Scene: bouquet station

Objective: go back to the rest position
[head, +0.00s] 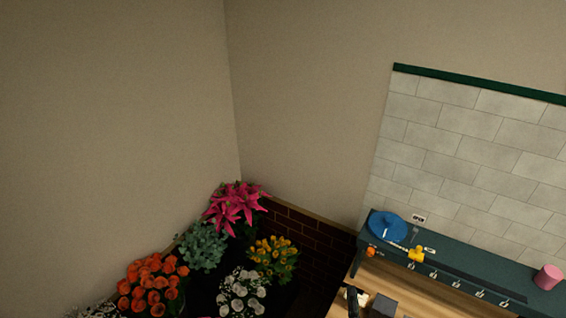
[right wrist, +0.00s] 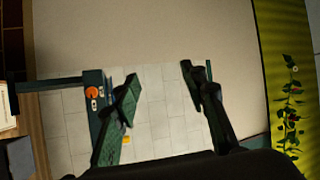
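My right gripper (right wrist: 158,75) shows in the right wrist view with its two dark fingers spread wide apart. Nothing is between them; the tiled wall shows through the gap. In the head view only small dark parts of it appear at the bottom edge, over the wooden worktop (head: 408,297). My left gripper is in neither view.
A dark green shelf (head: 465,268) runs along the tiled wall (head: 470,140), bearing a blue round thing (head: 386,226) and a pink cup (head: 547,277). Orange flowers (head: 152,286) and pink flowers (head: 236,205) stand left. A climbing plant (right wrist: 288,115) is on the yellow-green panel.

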